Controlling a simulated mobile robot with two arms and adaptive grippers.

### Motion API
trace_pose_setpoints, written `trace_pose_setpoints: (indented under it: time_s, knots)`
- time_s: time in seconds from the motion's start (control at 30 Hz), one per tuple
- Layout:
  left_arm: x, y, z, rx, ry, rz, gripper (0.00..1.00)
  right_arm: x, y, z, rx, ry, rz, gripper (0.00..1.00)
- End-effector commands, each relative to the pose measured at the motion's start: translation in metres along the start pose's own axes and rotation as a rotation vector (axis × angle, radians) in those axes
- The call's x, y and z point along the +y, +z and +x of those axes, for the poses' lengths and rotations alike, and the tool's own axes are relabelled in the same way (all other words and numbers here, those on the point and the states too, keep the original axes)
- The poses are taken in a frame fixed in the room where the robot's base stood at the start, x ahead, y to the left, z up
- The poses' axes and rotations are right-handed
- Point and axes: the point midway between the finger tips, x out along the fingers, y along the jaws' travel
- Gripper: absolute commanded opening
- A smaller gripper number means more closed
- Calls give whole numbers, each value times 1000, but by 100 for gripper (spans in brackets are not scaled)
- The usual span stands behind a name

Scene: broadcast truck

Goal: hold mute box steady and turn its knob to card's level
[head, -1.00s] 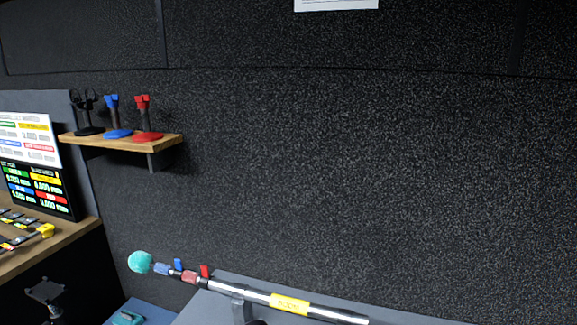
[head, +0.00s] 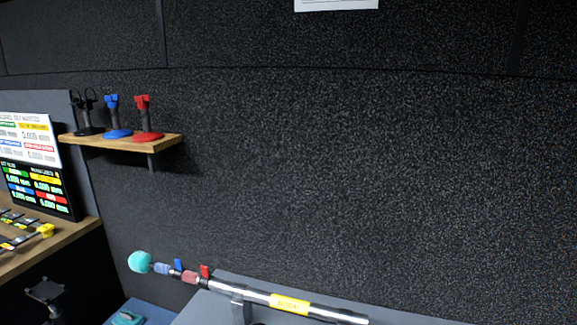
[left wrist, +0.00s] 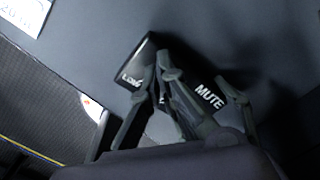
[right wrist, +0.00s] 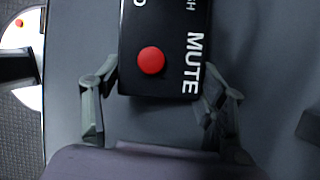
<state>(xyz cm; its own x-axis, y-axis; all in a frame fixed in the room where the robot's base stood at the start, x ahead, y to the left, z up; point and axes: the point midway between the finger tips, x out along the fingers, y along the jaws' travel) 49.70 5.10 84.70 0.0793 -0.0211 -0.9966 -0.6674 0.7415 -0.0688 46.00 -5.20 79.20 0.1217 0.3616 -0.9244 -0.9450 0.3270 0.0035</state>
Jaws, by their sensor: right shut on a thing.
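The mute box is black with white lettering. In the right wrist view the mute box (right wrist: 180,25) shows a red button (right wrist: 151,60) and the word MUTE. My right gripper (right wrist: 160,82) has one finger on each side of the box's near end and is shut on it. In the left wrist view the box (left wrist: 133,62) shows the words LOW and MUTE. My left gripper (left wrist: 193,78) is over the box, its fingers covering much of its face. I cannot make out the knob there or whether the fingers grip it. The box and both grippers are outside the head view.
A grey surface (right wrist: 275,60) lies around the box. In the head view a microphone pole (head: 250,294) rests on a support, with a shelf (head: 125,141) of small stands on the wall. A white card (left wrist: 25,15) shows at the left wrist view's corner.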

Motion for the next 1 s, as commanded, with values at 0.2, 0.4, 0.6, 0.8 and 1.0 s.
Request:
trace_pose_setpoints:
  time_s: [0.2, 0.4, 0.6, 0.8, 1.0]
  knots:
    - [2, -5, 1, 8, 6, 4, 0, -4, 2, -2, -4, -9, 5, 28]
    - [4, -6, 1, 10, 6, 4, 0, -5, 2, -2, -6, -11, 7, 28]
    - [8, -5, 2, 12, 8, 6, 0, -7, 2, -3, -6, -14, 8, 29]
    - [15, -5, 2, 11, 12, 5, 0, -8, 2, -3, -6, -16, 10, 29]
    - [21, -6, 4, 11, 16, 5, 0, -9, 2, -3, -6, -18, 10, 30]
